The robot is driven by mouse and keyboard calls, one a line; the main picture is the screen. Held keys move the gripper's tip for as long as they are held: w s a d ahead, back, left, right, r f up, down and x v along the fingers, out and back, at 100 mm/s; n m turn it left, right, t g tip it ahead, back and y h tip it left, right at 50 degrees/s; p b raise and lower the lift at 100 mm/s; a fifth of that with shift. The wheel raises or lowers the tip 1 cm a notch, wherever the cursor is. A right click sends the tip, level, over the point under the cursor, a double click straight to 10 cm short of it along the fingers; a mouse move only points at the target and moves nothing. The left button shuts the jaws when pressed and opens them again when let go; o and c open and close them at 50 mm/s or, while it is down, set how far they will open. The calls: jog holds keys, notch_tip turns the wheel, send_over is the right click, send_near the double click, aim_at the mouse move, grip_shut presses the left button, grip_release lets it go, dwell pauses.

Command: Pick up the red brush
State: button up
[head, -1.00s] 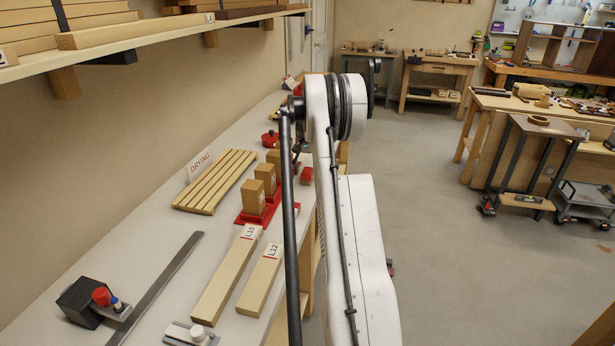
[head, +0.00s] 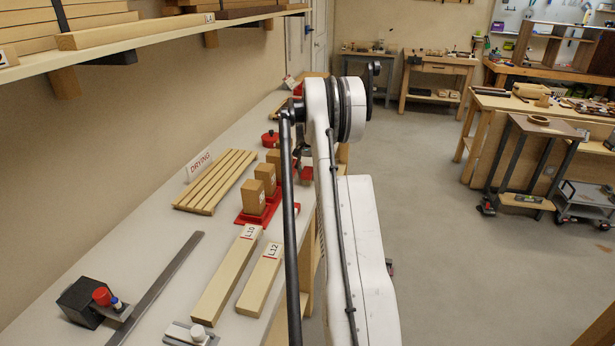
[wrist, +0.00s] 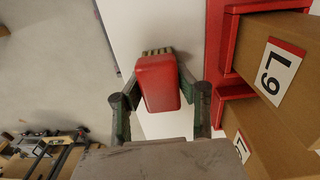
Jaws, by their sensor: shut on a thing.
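The red brush (wrist: 158,84) is a red block with tan bristles along its far edge in the wrist view. My gripper (wrist: 161,100) has its two dark green fingers on either side of the brush and is shut on it. In the head view the brush (head: 306,174) is a small red patch beside my arm at the bench's right edge, partly hidden. My gripper is mostly hidden there behind my own arm. I cannot tell whether the brush touches the bench top.
A red rack (wrist: 218,60) with labelled wooden blocks, one marked L9 (wrist: 278,68), stands close right of the brush. Boards L10 (head: 228,275) and L12 (head: 262,280) lie nearer on the bench. Drying slats (head: 215,180) lie to the left. Open floor is to the right.

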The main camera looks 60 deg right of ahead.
jog(key=shift+r, duration=0.15)
notch_tip(320, 180, up, 10)
jog(key=shift+f, duration=0.1)
dwell(0.3)
